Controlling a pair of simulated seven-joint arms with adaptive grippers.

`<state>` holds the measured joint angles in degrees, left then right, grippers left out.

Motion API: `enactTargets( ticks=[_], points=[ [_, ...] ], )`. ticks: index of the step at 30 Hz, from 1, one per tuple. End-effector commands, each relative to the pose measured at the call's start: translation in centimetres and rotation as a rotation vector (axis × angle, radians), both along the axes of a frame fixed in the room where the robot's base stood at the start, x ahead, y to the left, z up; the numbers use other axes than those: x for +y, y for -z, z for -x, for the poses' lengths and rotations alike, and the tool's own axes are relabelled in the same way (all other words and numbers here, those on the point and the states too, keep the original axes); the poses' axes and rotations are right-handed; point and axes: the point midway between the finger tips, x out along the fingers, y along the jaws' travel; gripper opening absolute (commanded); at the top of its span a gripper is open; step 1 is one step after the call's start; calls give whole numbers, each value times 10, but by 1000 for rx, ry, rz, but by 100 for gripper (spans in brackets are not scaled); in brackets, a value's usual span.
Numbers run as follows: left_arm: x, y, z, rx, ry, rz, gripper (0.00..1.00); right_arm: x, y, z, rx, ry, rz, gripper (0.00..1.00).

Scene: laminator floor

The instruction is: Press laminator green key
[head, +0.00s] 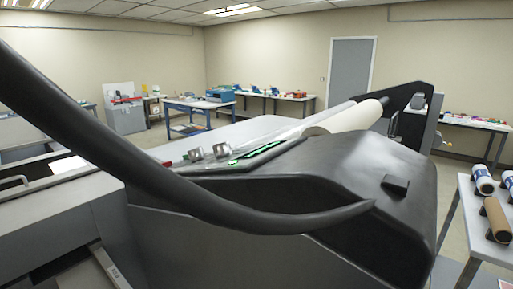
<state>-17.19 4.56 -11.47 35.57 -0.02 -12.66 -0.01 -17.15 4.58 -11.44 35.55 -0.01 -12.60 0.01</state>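The laminator is the large dark grey machine (345,165) that fills the middle and right of the head view. A narrow panel with bright green markings (255,154) lies on its top, seen at a shallow slant. I cannot make out a single green key among the markings. Two small silver metal pieces (208,152) stand at the left end of the panel. A small red part (167,164) is left of them. I cannot make out either gripper, and nothing is seen touching the green panel.
A thick black curved bar (150,160) crosses the near view from upper left to the laminator's right cover. A pale roll (345,117) lies behind the panel. A side table (449,215) with rolls stands at right. Blue benches (190,105) stand far back.

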Motion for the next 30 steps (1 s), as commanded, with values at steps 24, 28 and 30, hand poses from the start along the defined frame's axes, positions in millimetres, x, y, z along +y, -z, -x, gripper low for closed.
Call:
enactTargets(
  ticks=[24, 28, 30],
  points=[
    [0, 0, 0, -1, -1, 0, 0, 0, 0, 0, 1, 0, 0, 0],
    [0, 0, 0, -1, -1, 0, 0, 0, 0, 1, 1, 0, 0, 0],
    [0, 0, 0, -1, -1, 0, 0, 0, 0, 1, 1, 0, 0, 0]
  ],
)
